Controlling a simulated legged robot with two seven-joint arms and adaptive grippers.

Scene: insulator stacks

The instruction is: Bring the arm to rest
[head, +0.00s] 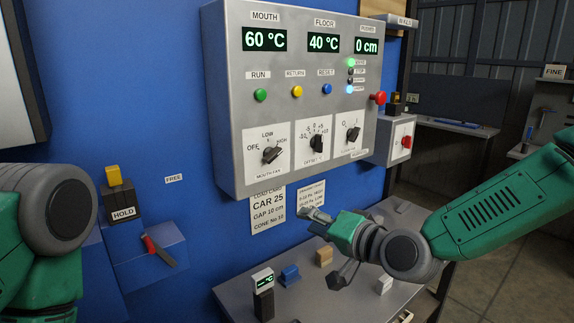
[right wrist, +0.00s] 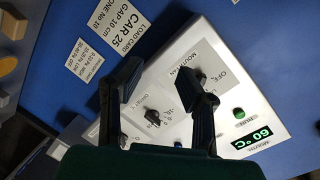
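My right arm comes in from the right in the head view. Its gripper (head: 318,220) is in front of the lower edge of the grey control panel (head: 227,100), above the bench. In the right wrist view the two dark fingers of the right gripper (right wrist: 165,90) stand apart with nothing between them. Behind them the control panel (right wrist: 245,95) shows turned over, with its knobs and the 60 °C display. My left arm shows only as a grey joint and green link at the left edge of the head view; its gripper is out of view.
The grey bench (head: 335,300) holds a small °C meter (head: 263,292), a blue block (head: 290,275) and a tan block (head: 324,256). A load card (head: 268,210) hangs below the panel. A HOLD box (head: 122,205) and red-handled lever (head: 155,248) are at the left.

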